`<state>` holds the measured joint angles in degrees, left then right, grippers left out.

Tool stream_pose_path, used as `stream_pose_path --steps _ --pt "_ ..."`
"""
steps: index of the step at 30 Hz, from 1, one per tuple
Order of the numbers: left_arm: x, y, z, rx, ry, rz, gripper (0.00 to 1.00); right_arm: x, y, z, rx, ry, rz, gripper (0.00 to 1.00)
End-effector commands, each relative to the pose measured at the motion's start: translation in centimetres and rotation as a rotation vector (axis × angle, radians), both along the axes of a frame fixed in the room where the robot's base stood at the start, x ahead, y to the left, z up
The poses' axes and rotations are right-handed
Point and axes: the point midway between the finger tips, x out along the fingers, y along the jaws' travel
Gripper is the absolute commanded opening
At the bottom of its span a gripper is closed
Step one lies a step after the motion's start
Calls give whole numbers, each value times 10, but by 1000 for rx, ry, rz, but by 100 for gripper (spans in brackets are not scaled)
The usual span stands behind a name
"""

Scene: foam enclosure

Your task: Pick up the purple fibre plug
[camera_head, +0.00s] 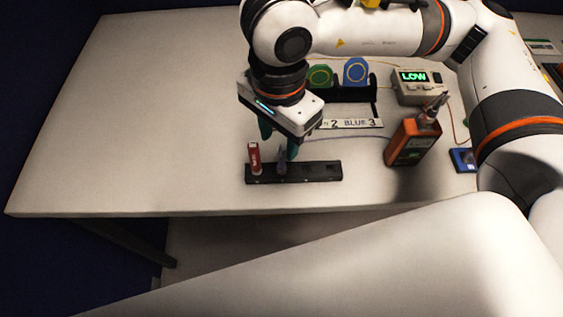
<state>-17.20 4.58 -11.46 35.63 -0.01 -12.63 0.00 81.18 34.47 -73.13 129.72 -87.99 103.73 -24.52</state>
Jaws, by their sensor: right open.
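The purple fibre plug (282,163) stands upright in a black holder strip (312,173) near the front edge of the table. A red plug (254,158) stands in the same strip to its left. My right gripper (279,146) points down just above and around the top of the purple plug. Its teal fingers are apart, one on the left and one on the right. Whether they touch the plug is hard to tell. My left gripper is not in view.
Behind are a black rack with green (320,76) and blue (356,71) round pieces, a label strip (352,123), and a meter reading LOW (416,86). An orange device (412,141) and a blue box (463,160) stand to the right. The table's left (140,110) is clear.

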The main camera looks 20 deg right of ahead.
Motion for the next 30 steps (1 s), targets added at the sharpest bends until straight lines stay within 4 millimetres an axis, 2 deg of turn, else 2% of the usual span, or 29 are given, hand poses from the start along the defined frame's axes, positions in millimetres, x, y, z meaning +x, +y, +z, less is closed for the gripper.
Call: stream_pose_path --steps 3,8,13,18,26,30 --pt "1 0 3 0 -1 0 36 0 0 -15 -1 2 -1 44" --pt "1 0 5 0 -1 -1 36 0 -1 -25 -1 2 0 44" --pt "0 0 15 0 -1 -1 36 0 -4 -48 -2 4 -2 44" --pt "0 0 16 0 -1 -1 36 0 -4 -69 -1 2 0 44" --pt "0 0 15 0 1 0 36 1 -4 -73 1 -2 0 44" --pt "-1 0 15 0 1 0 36 1 -4 -73 0 -1 0 22"
